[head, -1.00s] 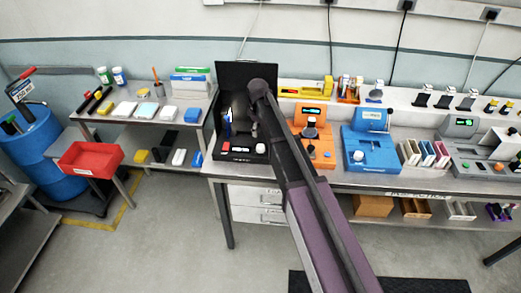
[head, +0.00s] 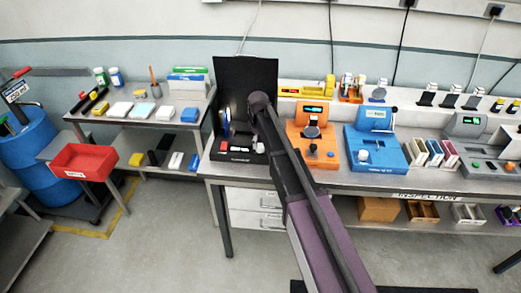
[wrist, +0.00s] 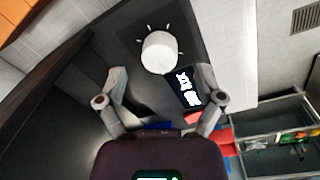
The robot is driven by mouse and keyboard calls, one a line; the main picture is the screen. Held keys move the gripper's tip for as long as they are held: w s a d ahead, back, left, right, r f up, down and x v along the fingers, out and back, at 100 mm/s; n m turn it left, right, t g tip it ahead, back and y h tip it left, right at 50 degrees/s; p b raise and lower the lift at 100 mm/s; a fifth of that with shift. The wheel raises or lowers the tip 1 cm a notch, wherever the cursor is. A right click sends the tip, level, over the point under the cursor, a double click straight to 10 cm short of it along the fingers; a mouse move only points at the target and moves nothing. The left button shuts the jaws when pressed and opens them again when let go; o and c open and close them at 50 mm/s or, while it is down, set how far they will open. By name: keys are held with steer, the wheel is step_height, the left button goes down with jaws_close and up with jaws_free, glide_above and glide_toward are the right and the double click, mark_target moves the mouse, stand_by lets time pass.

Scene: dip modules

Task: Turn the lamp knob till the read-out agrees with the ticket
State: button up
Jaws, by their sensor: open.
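The white knob (wrist: 160,52) sits on a dark panel with white tick marks around it, upper middle in the wrist view. A small dark screen (wrist: 187,88) with white figures too blurred to read is below right of it. My gripper (wrist: 161,74) is open and empty, its fingers either side of and just below the knob in the picture; contact cannot be told. In the head view a black unit (head: 245,80) with a tall back panel stands at the bench's left end, with a white knob (head: 260,148) on its base. My arm hides part of it. I cannot identify the ticket.
An orange device (head: 318,146) and a blue device (head: 372,135) stand right of the black unit. A side table (head: 95,119) with small boxes and a red tray (head: 85,160) is at the left. The floor before the bench is clear apart from a dark mat.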

steer(key=shift+w+f+b, duration=0.1)
steer(key=shift+f+b, duration=0.9)
steer(key=shift+f, duration=0.25)
steer(key=shift+c, duration=0.2)
steer(key=c, duration=1.1)
